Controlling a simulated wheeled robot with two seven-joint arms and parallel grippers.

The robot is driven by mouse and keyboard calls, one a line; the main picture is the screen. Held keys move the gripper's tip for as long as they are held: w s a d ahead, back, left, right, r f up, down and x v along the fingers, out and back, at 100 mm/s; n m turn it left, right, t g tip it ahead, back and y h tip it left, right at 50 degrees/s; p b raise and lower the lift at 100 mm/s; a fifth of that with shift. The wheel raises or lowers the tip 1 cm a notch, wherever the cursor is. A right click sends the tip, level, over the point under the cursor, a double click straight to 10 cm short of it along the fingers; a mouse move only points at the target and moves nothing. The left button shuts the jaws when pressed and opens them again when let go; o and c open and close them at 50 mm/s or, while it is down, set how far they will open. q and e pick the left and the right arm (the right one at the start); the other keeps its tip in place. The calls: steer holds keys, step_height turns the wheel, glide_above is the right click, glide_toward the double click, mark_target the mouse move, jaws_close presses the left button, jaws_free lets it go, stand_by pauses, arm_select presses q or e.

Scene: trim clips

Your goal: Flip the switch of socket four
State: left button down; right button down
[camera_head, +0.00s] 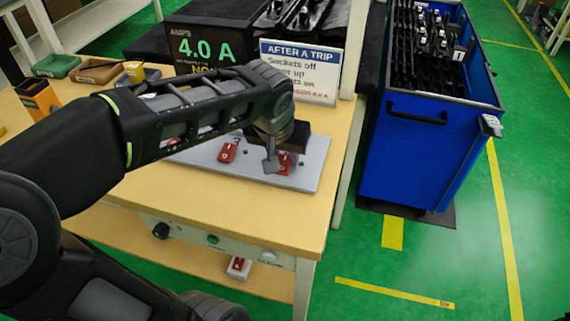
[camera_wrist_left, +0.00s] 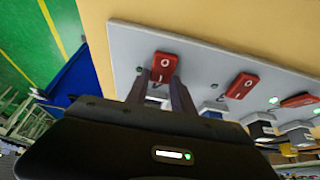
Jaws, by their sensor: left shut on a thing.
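A pale grey socket board (camera_head: 313,165) lies on the wooden bench with red rocker switches along it. The red switch at its right end (camera_head: 286,163) is partly hidden by my left gripper (camera_head: 273,163). In the left wrist view this end red switch (camera_wrist_left: 164,62) sits between the tips of my left gripper (camera_wrist_left: 164,75), which is shut on it. A second red switch (camera_head: 228,152) is to its left, clear of the gripper; it also shows in the left wrist view (camera_wrist_left: 241,85). Small green lights show by some sockets. My right gripper is out of view.
A display (camera_head: 205,50) reading 4.0 A and a white sign (camera_head: 300,70) headed "AFTER A TRIP" stand behind the board. Small trays (camera_head: 97,71) are at the back left. A blue cart (camera_head: 420,140) stands right of the bench.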

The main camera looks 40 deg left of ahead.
arm_select(q)
steer(key=c, duration=1.1)
jaws_free()
steer(key=v, duration=0.7)
steer(key=shift+s+d+r+p, duration=0.1)
steer(key=shift+s+r+p, duration=0.05)
steer(key=shift+r+p, duration=0.2)
